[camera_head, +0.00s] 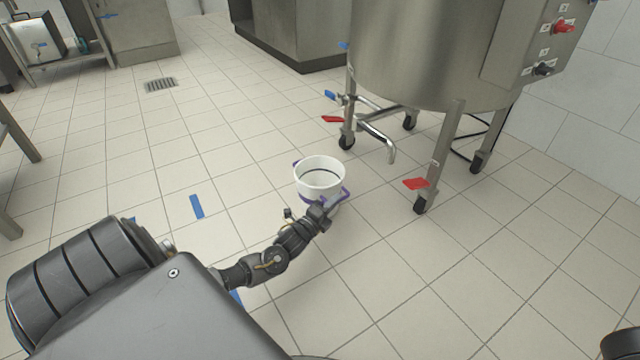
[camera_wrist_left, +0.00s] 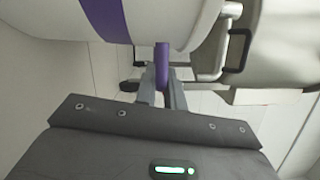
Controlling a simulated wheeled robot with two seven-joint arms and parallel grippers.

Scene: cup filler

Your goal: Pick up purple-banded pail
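The purple-banded pail (camera_head: 318,182) is white and open-topped, with a purple handle, and appears upright near the middle of the head view. My left gripper (camera_head: 330,203) is at the pail's near side, at the handle. In the left wrist view, the purple handle (camera_wrist_left: 162,66) runs between the two close-set fingers of my left gripper (camera_wrist_left: 162,88), which look shut on it. The pail's white wall and purple band (camera_wrist_left: 106,20) fill the upper left there. I cannot tell whether the pail's base touches the floor. My right gripper is not in view.
A large steel tank (camera_head: 430,60) on wheeled legs stands to the right behind the pail, with a bent outlet pipe (camera_head: 378,132) near it. Red floor marks (camera_head: 416,184) and blue floor marks (camera_head: 197,207) lie around.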

